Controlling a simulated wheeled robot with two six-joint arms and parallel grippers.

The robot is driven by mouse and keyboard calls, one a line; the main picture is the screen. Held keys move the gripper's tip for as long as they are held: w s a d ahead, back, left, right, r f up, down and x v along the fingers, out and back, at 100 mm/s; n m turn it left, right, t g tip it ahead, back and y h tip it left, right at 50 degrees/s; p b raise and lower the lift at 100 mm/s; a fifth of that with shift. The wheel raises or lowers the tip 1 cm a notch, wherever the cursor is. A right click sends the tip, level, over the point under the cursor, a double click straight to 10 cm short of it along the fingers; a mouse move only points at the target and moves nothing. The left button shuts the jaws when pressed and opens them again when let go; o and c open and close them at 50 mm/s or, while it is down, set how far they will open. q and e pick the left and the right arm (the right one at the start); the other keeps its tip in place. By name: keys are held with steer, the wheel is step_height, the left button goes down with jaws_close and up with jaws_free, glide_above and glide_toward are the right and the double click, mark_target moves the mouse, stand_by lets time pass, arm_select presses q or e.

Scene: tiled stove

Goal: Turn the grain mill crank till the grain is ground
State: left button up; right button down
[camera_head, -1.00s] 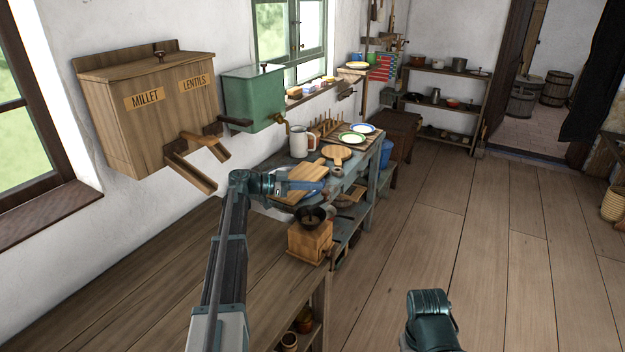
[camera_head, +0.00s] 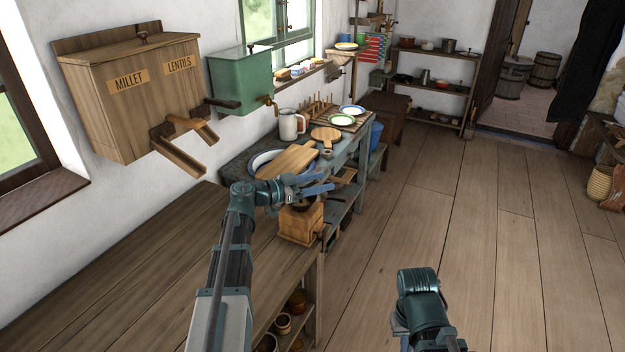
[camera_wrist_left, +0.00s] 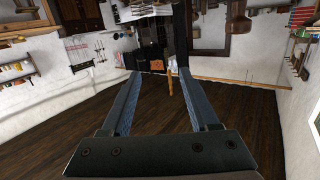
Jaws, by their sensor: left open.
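The grain mill (camera_head: 301,225) is a small wooden box standing at the right end of the near wooden counter. Its dark bowl on top is mostly hidden behind my left gripper. A dark part, perhaps the crank (camera_head: 327,232), shows at the mill's right side, but its handle is not clear. My left gripper (camera_head: 325,184) is above the mill, its blue fingers pointing right. In the left wrist view the fingers (camera_wrist_left: 161,72) are apart with nothing held between them. My right arm shows at the bottom of the head view, but its fingers do not.
A wooden bin (camera_head: 130,95) labelled MILLET and LENTILS and a green tank (camera_head: 240,82) hang on the wall at left. A cutting board (camera_head: 288,160), white mug (camera_head: 290,124) and plates (camera_head: 341,120) occupy the bench behind. The wooden floor at right is clear.

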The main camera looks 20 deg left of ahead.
arm_select(q)
steer(key=s+f+n+t+y+b, duration=0.1)
steer(key=n+y, duration=0.3)
steer(key=y, duration=0.1)
steer(key=s+f+n+t+y+b, duration=0.1)
steer(key=n+t+y+b, duration=0.1)
steer(key=n+y, duration=0.2)
steer(key=s+f+n+t+y+b, duration=0.1)
steer(key=n+y, duration=0.3)
steer(key=y, duration=0.4)
steer(key=shift+a+f+n+t+b, duration=0.15)
steer(key=shift+f+n+t+b, duration=0.25)
steer(key=shift+f+b, duration=0.25)
steer(key=shift+w+r, duration=0.1)
steer(key=shift+w, duration=0.05)
steer(key=x, duration=1.3)
steer(key=shift+w+a, duration=0.15)
steer(key=shift+w, duration=0.2)
steer(key=shift+c, duration=0.2)
jaws_close()
steer(key=shift+s, duration=0.1)
